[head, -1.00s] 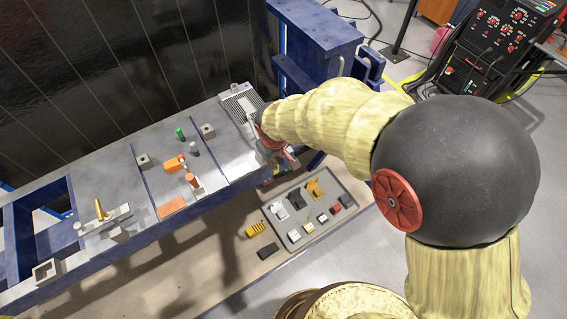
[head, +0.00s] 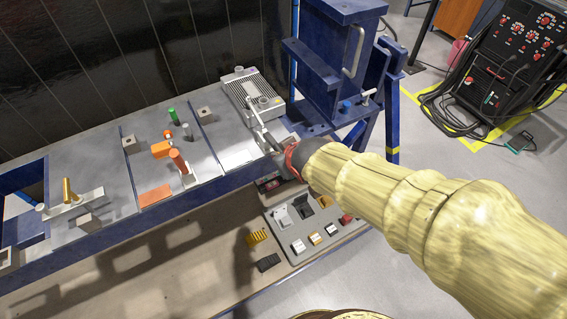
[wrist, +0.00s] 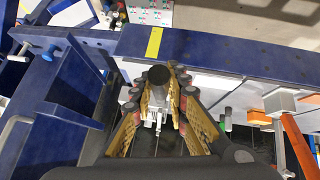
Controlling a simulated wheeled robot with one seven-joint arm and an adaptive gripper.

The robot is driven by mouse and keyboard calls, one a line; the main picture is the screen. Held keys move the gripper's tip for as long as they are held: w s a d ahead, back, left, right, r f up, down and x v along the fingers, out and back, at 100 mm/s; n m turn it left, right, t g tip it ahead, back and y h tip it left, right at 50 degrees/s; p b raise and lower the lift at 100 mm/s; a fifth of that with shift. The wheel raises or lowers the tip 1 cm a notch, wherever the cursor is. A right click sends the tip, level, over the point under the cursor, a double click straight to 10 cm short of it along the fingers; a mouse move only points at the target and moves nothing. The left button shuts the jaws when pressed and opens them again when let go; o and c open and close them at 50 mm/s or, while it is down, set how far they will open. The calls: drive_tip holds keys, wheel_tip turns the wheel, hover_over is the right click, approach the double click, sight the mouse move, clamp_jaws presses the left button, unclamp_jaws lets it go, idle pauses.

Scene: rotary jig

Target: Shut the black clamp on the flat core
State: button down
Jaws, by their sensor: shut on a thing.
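The flat core (head: 255,90), a grey ribbed plate, lies on the bench near its far right end. A silver lever (head: 263,128) runs from beside the core to my gripper (head: 278,148) at the bench's front edge. In the wrist view my gripper (wrist: 159,92) has its yellowish fingers around a round black knob, the end of the black clamp (wrist: 158,75). It is shut on that handle. Silver rods show between the fingers below the knob. The fingers hide much of the clamp, and whether its tip touches the core cannot be told.
An orange-handled clamp (head: 178,161) stands left along the bench, with a green peg (head: 173,116) behind it. A blue steel frame (head: 335,70) rises close on the right. A grey tray (head: 327,228) of small parts sits lower in front.

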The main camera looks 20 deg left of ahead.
drive_tip(key=shift+d+f+t+y+b, duration=0.1)
drive_tip(key=shift+f+t+y+b, duration=0.6)
drive_tip(key=shift+b, duration=2.1)
drive_tip(key=shift+s+f+b, duration=0.1)
drive_tip(key=shift+f+b, duration=0.15)
drive_tip(key=shift+b, duration=0.5)
drive_tip(key=c, duration=1.7)
unclamp_jaws()
drive_tip(key=shift+r, duration=0.1)
drive_tip(key=v, duration=1.2)
